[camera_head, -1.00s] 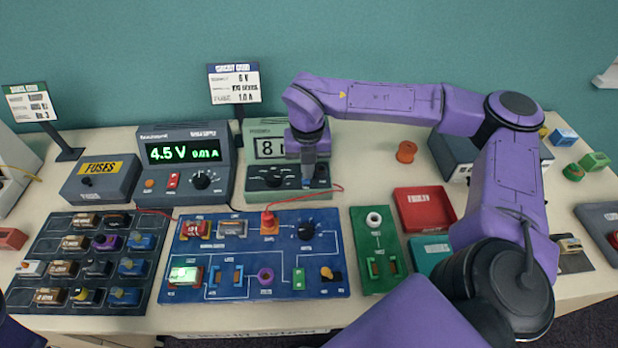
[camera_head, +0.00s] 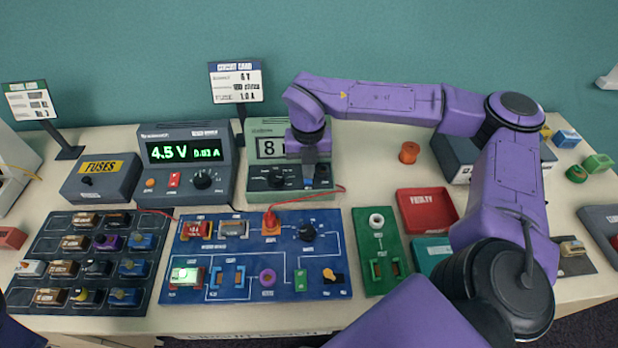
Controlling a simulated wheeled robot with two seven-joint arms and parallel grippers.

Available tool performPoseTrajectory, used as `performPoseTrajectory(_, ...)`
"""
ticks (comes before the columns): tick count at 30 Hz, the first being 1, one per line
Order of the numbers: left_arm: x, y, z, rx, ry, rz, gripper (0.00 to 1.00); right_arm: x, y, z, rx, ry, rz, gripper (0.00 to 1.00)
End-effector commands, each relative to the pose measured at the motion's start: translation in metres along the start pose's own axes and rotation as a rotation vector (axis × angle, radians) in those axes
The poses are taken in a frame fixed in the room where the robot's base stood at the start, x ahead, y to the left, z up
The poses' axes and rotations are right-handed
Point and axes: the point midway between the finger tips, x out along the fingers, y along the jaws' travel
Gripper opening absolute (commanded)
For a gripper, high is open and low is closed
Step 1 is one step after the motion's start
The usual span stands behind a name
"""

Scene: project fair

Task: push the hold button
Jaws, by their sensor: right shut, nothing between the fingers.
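The green meter (camera_head: 258,180) stands behind the blue circuit board, with a pale display starting with an 8. Its front panel has a black dial (camera_head: 280,177) and dark sockets, one with a red lead. My right gripper (camera_head: 309,180) points down, shut and empty, at the meter's front panel, just right of the dial. My right arm also hides the right part of the display. My left gripper is not in view.
The blue circuit board (camera_head: 225,292) lies in front of the meter. A power supply (camera_head: 165,185) reading 4.5 V stands to its left. A green board (camera_head: 385,290), a red tray (camera_head: 450,204) and an orange spool (camera_head: 409,153) are to the right.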

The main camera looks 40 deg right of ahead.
Motion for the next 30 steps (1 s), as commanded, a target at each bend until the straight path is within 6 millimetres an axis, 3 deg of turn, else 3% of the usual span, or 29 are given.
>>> performPoseTrajectory(30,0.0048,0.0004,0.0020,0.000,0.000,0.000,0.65,0.0072,0.0003,0.0000,0.000,0.000,0.000,0.00)
